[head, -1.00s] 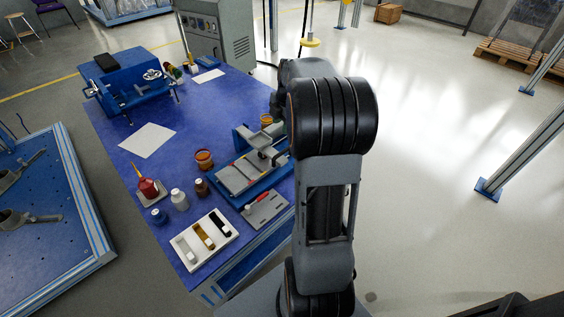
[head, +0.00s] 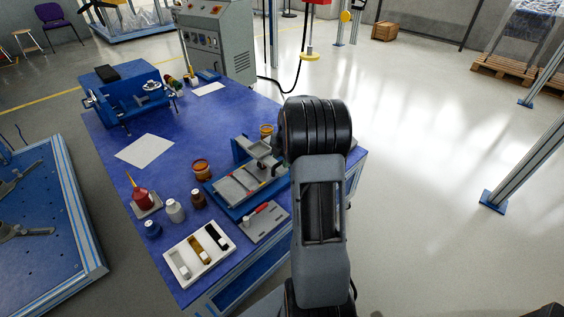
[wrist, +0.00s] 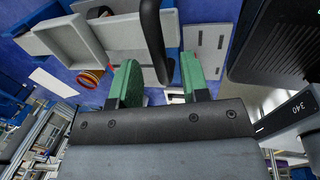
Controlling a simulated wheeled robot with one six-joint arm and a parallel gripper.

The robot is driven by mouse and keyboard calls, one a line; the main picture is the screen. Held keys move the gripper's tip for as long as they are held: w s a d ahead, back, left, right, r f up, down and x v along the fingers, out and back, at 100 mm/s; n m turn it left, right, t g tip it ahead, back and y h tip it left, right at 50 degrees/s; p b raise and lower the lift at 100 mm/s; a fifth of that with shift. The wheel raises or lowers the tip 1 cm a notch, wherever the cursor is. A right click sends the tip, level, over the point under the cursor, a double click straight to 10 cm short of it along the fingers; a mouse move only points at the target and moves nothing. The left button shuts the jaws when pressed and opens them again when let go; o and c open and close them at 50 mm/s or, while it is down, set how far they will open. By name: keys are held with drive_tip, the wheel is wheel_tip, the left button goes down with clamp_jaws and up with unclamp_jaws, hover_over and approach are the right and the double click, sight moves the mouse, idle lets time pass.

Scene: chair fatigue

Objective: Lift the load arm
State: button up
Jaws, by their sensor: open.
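A dark rounded bar (wrist: 151,40), which looks like the load arm's handle, runs down from the top of the wrist view. Its lower end lies between the two green fingertips of my gripper (wrist: 159,80). The gripper is open, with gaps beside the bar; I cannot tell whether either finger touches it. In the head view, the blue-based fixture (head: 222,201) with grey trays stands at the table's right side. My own arm covers its far right part and hides my gripper there.
The blue table (head: 120,180) also holds a white tray of small items (head: 180,262), bottles, an orange-brown jar (head: 202,169) and a blue machine (head: 125,95). A grey control cabinet (head: 220,45) stands behind. The floor to the right is largely open.

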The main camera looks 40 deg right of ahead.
drive_tip(key=shift+w+f, duration=0.1)
drive_tip(key=shift+f, duration=0.45)
clamp_jaws()
